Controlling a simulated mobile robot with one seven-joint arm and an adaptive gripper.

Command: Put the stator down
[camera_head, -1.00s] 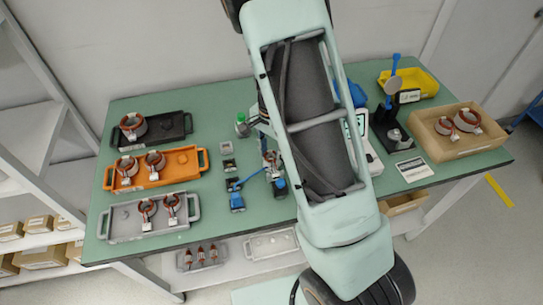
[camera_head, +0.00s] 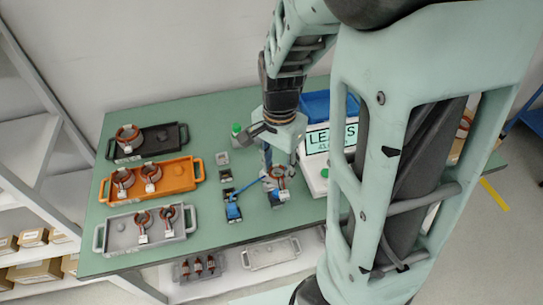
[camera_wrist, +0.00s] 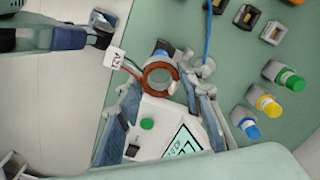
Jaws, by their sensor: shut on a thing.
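My gripper (camera_head: 272,160) is shut on a copper-wound stator (camera_head: 278,174) with a white tag. In the wrist view the stator (camera_wrist: 160,78) sits between the two fingers (camera_wrist: 164,84), its ring facing the camera and its tag (camera_wrist: 115,56) out to the left. Other stators lie in the grey tray (camera_head: 120,236), orange tray (camera_head: 178,178) and black tray (camera_head: 165,138).
A white tester with a screen (camera_head: 330,138) stands right of the gripper. My arm hides the table's right side.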

